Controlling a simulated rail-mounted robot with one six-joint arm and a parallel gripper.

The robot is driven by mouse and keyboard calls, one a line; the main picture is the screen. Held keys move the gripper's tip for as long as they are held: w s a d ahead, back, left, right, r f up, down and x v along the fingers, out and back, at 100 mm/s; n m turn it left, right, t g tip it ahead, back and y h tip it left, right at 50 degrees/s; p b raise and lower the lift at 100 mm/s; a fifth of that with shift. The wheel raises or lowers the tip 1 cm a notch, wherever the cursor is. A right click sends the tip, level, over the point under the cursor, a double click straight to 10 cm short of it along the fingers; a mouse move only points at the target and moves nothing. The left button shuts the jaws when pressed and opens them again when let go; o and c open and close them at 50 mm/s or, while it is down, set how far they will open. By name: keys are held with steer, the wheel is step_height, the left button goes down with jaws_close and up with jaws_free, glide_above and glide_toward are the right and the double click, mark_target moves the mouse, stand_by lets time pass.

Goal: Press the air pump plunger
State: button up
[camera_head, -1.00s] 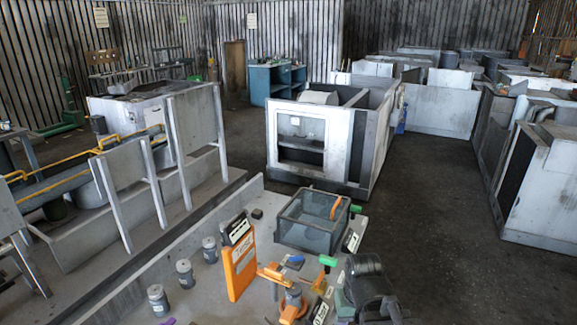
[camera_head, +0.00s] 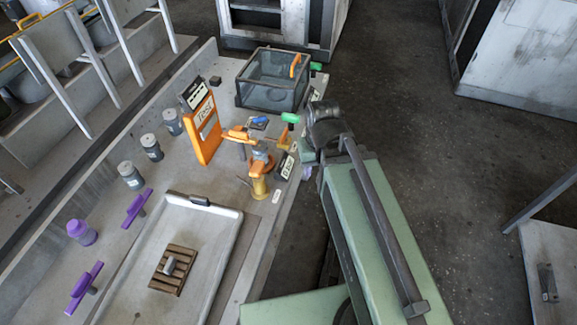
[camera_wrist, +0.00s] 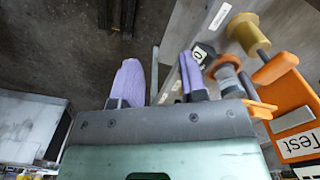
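An orange and yellow device with a grey middle (camera_head: 260,165), which may be the air pump, stands on the bench near its right edge. In the wrist view a yellow knob-shaped part (camera_wrist: 247,35) and an orange-brown part with a grey cylinder (camera_wrist: 228,78) show right of my gripper. I cannot tell which part is the plunger. My gripper (camera_wrist: 160,78) has two purple fingers spread apart with nothing between them. In the head view its end is mostly hidden by my arm, just right of the bench edge and the device.
An orange "Test" panel (camera_head: 206,130) stands left of the device, a glass-sided box (camera_head: 272,82) behind it. Green-handled (camera_head: 291,118) and purple-handled (camera_head: 136,208) parts, grey jars (camera_head: 151,148) and a tray (camera_head: 215,250) with a wooden pallet share the bench.

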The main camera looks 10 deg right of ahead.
steer(key=shift+c, duration=0.7)
steer(key=shift+n, duration=0.4)
steer(key=r+p, duration=0.1)
steer(key=a+r+p, duration=0.2)
steer(key=r+p, duration=0.1)
steer(key=shift+w+a, duration=0.25)
steer(key=c, duration=0.5)
steer(key=w+a+r+p, duration=0.1)
steer(key=a+r+p, duration=0.1)
steer(key=w+a+r+p, duration=0.1)
steer(key=a+r+p, duration=0.3)
steer(key=shift+w+a+r+p, duration=0.35)
steer(key=shift+w+r+p, duration=0.05)
jaws_close()
steer(key=w+a+r+m+p, duration=0.1)
steer(key=w+a+m, duration=0.1)
steer(key=a+m, duration=0.3)
steer(key=shift+w+a+r+m+p, duration=0.25)
steer(key=shift+w+r+m+p, duration=0.1)
steer(key=shift+m, duration=0.35)
